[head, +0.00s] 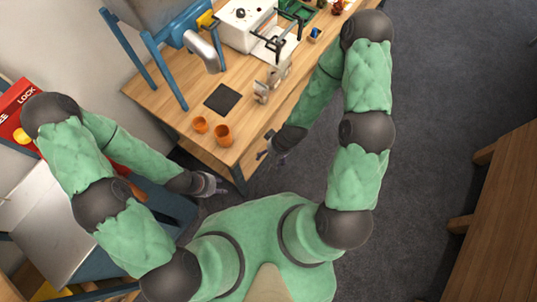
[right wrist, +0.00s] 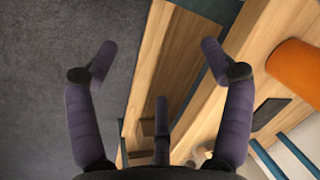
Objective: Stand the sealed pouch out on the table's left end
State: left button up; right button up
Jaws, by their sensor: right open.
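I cannot clearly make out the sealed pouch. Small pale brown-and-grey pieces (head: 262,92) stand on the wooden table (head: 180,108) right of a dark mat, and I cannot tell whether one is the pouch. My right gripper (head: 265,150) is beside the table's near edge in the head view. In the right wrist view its fingers (right wrist: 158,64) are spread wide with nothing between them. My left gripper (head: 216,184) is low, off the table's near left corner; its fingers are too small to read.
Two orange cups (head: 222,135) stand near the table's left end, by the dark square mat (head: 222,99). A blue-framed hopper with a metal spout (head: 203,50) rises behind. A white machine (head: 245,28) stands further along. A red box (head: 14,100) is at far left.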

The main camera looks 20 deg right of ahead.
jog(key=s+a+m, duration=0.2)
jog(key=s, duration=0.4)
jog(key=shift+a+f+g+y, duration=0.3)
jog(key=shift+a+f, duration=0.1)
jog(key=shift+f, duration=0.05)
